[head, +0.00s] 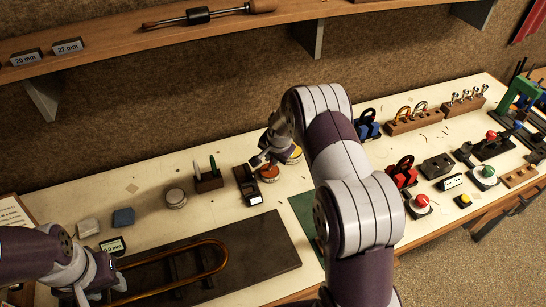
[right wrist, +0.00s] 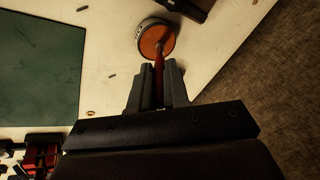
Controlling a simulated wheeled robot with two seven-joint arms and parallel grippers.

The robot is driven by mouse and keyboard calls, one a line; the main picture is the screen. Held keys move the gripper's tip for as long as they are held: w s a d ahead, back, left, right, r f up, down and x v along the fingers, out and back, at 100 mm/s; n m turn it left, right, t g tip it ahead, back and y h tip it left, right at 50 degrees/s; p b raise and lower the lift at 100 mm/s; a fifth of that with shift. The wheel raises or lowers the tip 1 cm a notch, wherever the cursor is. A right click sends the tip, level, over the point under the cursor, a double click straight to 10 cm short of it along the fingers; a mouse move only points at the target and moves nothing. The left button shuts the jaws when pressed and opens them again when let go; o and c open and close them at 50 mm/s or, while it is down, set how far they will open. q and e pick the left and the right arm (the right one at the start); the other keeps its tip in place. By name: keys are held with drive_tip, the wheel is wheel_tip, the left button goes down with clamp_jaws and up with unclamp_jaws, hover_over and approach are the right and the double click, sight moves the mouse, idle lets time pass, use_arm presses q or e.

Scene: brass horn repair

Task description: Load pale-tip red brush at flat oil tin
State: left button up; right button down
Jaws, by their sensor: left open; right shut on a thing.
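The red brush (right wrist: 159,76) is held between the fingers of my right gripper (right wrist: 158,88) in the right wrist view. Its far end reaches the flat round tin of orange oil (right wrist: 150,44); its pale tip is hidden, and I cannot tell whether it touches the oil. In the head view my right gripper (head: 267,158) is just above the orange-red tin (head: 269,174), and the brush is not clear there. My left gripper (head: 98,286) is open and empty at the lower left, beside the dark board.
A brush block (head: 208,184) with upright brushes and a round metal tin (head: 175,198) stand left of the oil tin. A yellow tin (head: 295,154) is close behind it. A brass tube (head: 222,262) lies on the dark board (head: 270,260). Horn parts and racks fill the right side.

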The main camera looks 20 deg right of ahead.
wheel_tip(320, 180, up, 7)
drive_tip(key=p, duration=0.5)
idle(0.8)
